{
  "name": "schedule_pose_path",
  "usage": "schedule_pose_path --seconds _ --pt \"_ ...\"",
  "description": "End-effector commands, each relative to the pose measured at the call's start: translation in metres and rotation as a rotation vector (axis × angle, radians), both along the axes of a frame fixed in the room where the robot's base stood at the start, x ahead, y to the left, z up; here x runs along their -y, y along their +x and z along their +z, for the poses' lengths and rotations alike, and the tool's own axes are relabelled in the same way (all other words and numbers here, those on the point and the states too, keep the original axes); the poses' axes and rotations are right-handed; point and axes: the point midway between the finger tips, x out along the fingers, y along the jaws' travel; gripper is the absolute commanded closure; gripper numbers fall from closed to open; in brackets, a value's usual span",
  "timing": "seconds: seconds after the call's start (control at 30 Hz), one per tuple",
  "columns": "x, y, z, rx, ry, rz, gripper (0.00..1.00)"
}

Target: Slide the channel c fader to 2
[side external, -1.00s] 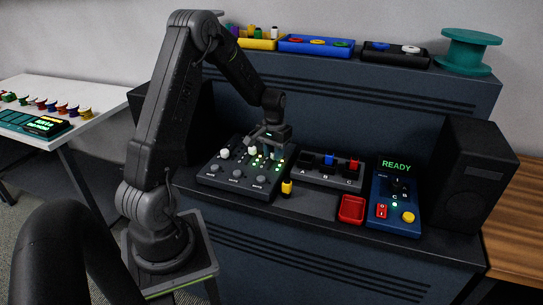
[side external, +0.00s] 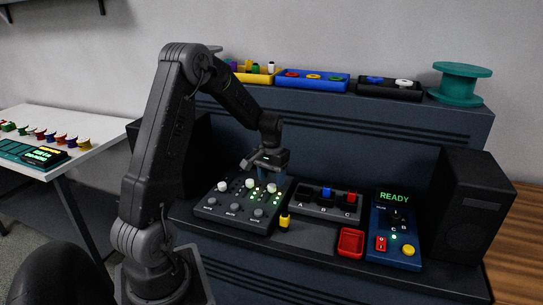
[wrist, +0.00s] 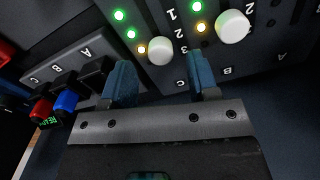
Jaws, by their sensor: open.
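The mixer panel (side external: 246,218) is dark, with white fader knobs and lit level lamps. The channel C fader knob (wrist: 160,50) is white and shows in the wrist view; in the side view it is the rightmost knob (side external: 272,188). In the wrist view it lies below the printed 1 and 2, beside a mark I cannot read surely. My gripper (side external: 268,171) is open above the panel. Its teal fingertips (wrist: 162,74) stand either side of the knob's line, the knob just beyond them in the picture. Contact cannot be told. The channel B knob (wrist: 233,26) is beyond the right finger.
A switch box (side external: 327,203) labelled A, B, C stands right of the mixer. A yellow-topped item (side external: 284,222) stands at the mixer's front right.

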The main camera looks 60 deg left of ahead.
Motion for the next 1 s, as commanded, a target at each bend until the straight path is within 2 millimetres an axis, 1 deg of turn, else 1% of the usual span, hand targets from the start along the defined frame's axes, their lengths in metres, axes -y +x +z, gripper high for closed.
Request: schedule_pose_path --seconds 0.03,0.2,0.3,0.43,0.5,0.63,0.93,1.0 --pt "-0.001 0.001 0.014 0.005 0.005 0.000 0.46" --pt "-0.001 0.001 0.053 0.005 0.005 0.000 0.46" --pt "-0.001 0.001 0.073 0.005 0.004 0.000 0.46" --pt "0.000 0.001 0.092 0.003 0.002 0.000 0.46" --pt "0.000 0.000 0.099 0.002 0.001 0.000 0.46" --pt "0.000 0.000 0.106 0.002 0.001 0.000 0.46" --pt "0.000 0.000 0.107 0.001 0.001 0.000 0.46" --pt "0.003 0.000 0.109 0.005 0.003 -0.005 0.46"
